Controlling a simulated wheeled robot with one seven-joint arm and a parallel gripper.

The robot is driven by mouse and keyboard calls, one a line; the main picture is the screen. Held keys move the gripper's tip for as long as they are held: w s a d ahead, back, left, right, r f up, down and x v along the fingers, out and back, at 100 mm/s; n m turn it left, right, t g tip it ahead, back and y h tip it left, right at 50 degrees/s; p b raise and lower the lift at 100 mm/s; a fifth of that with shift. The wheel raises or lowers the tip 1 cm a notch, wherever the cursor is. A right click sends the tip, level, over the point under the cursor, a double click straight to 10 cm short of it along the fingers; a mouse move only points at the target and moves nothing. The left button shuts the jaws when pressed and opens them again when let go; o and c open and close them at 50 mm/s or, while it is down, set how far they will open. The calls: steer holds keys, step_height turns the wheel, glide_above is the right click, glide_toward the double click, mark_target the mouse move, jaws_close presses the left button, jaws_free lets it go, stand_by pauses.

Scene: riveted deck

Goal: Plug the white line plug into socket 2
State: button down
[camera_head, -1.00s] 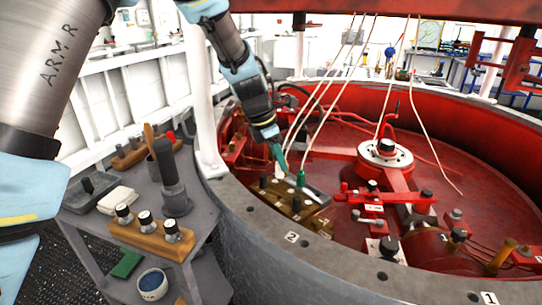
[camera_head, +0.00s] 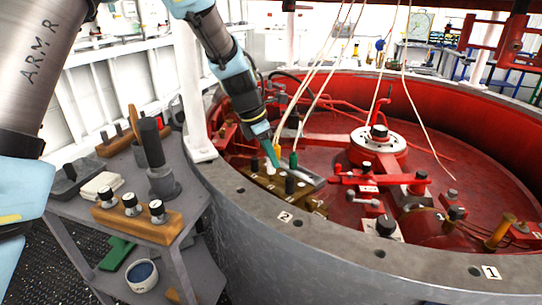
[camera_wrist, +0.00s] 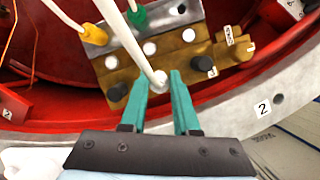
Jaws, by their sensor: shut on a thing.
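My gripper (camera_wrist: 161,82), with teal fingers, is shut on the white line plug (camera_wrist: 159,77), whose pale line runs up between the fingers in the wrist view. In the head view my gripper (camera_head: 274,164) is low over the brass socket block (camera_head: 312,203) inside the red ring. The block (camera_wrist: 178,61) has several white round spots and dark knobs on its top. A yellow plug (camera_wrist: 95,35) and a green plug (camera_wrist: 138,17) stand on its grey strip. The fingers hide the white plug's lower end, so I cannot tell whether it touches a socket.
The ring's grey rim (camera_head: 340,241) carries a label 2 (camera_head: 285,217) in front of the block. Lines hang from above around my gripper. Red fittings (camera_head: 375,180) lie right of the block. A grey cart (camera_head: 190,200) with a wooden knob block (camera_head: 138,221) stands left.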

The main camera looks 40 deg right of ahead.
steer(key=shift+f+b, duration=0.3)
steer(key=shift+f, duration=1)
stand_by(0.9)
steer(key=c, duration=0.6)
jaws_free()
steer(key=v, duration=1)
steer(key=shift+a+r+b, duration=0.15)
steer(key=shift+r+b, duration=0.2)
steer(key=shift+b, duration=0.05)
